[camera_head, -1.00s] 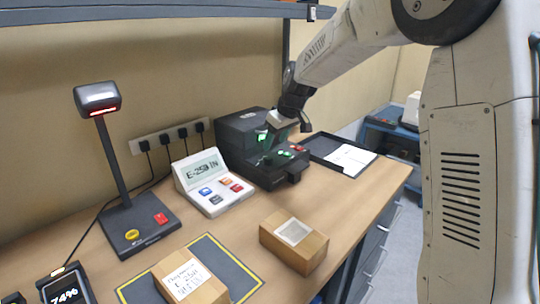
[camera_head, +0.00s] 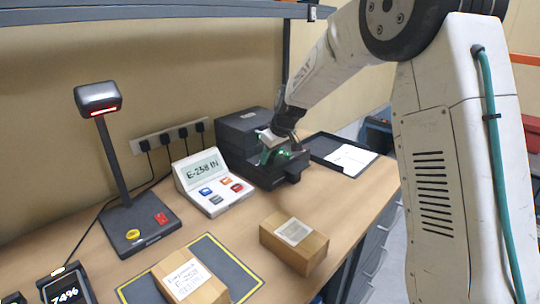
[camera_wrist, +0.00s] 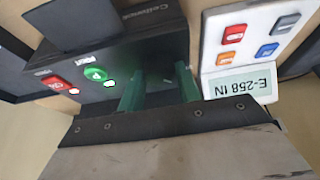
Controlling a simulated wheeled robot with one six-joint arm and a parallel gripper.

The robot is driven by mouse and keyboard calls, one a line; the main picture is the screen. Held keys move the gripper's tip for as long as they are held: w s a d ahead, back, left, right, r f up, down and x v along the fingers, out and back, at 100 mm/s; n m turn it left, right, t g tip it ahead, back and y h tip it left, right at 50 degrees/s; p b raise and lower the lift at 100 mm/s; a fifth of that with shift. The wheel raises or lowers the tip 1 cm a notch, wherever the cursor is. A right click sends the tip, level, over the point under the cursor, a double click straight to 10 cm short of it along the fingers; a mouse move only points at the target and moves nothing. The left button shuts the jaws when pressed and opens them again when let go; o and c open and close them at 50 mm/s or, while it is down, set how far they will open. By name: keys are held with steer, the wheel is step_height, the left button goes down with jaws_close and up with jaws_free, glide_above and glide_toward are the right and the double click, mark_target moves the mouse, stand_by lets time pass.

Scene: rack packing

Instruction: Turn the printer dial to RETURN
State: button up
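The black printer (camera_head: 238,132) stands against the wall at the back of the bench. My gripper (camera_head: 272,154) is low over the printer's front part and covers some of it. In the wrist view, the two green fingers (camera_wrist: 160,92) are spread apart, with a dark printer surface between them. A small pale mark shows in that gap; I cannot tell whether it belongs to the dial. The dial and its RETURN mark are not clearly visible. A green button (camera_wrist: 95,73) and a red button (camera_wrist: 55,85) are on the printer, left of the fingers in the wrist view.
A white keypad unit (camera_head: 207,183) reading "E-258 IN" stands close to the printer's left. A black tray with paper (camera_head: 346,157) lies to its right. A cardboard box (camera_head: 294,246) is in front, another (camera_head: 190,281) on a yellow-edged mat. A scanner stand (camera_head: 132,225) is at left.

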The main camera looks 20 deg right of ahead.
mark_target(269, 169)
steer(key=shift+m, duration=0.3)
steer(key=m+h, duration=0.1)
steer(key=m, duration=0.3)
steer(key=shift+a+t+h, duration=0.2)
steer(key=shift+t+h, duration=0.2)
steer(key=shift+m+h, duration=0.7)
steer(key=shift+m, duration=1.3)
steer(key=o, duration=1)
steer(key=shift+c, duration=0.2)
steer(key=v, duration=0.7)
steer(key=shift+a+r, duration=0.15)
steer(key=shift+r, duration=0.25)
